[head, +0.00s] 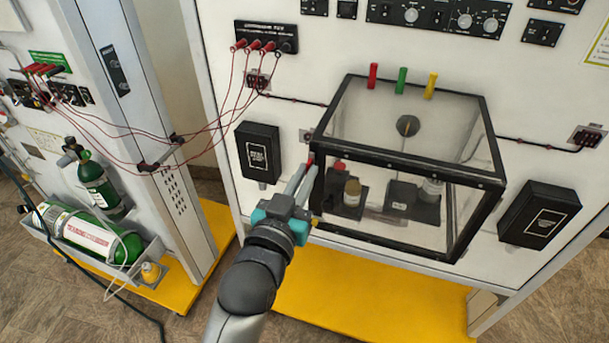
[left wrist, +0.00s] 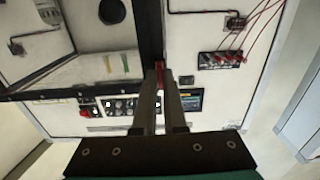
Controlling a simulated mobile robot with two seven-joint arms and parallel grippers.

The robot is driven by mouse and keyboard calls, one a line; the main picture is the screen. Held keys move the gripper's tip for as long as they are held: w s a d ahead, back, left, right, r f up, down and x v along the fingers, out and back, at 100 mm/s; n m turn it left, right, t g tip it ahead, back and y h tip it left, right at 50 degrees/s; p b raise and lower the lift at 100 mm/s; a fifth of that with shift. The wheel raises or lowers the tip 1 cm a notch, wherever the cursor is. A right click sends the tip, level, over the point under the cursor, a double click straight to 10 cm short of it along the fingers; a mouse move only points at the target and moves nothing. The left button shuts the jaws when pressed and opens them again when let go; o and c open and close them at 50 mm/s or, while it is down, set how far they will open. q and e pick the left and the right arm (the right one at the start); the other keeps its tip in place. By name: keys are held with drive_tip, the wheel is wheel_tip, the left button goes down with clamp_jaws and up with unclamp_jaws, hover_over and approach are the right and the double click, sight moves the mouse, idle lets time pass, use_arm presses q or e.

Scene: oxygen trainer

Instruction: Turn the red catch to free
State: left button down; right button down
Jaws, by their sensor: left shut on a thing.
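The red catch (head: 311,160) is a small red piece on the left front post of the clear, black-framed box (head: 487,180). My left gripper (head: 306,171) reaches up to it from below, and its two grey fingers are shut on the catch. In the left wrist view, the red catch (left wrist: 160,72) shows as a narrow upright red strip between the fingertips of the left gripper (left wrist: 161,80). The fingers hide part of the catch, and I cannot tell its exact turn. My right gripper is not in view.
Inside the box stand a jar with a tan lid (head: 352,192) and dark blocks. A black box (head: 259,152) is on the panel to the left. Red cables (head: 215,125) hang left of my arm. Green cylinders (head: 97,184) are far left.

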use_arm(q)
drive_tip(key=c, duration=1)
unclamp_jaws()
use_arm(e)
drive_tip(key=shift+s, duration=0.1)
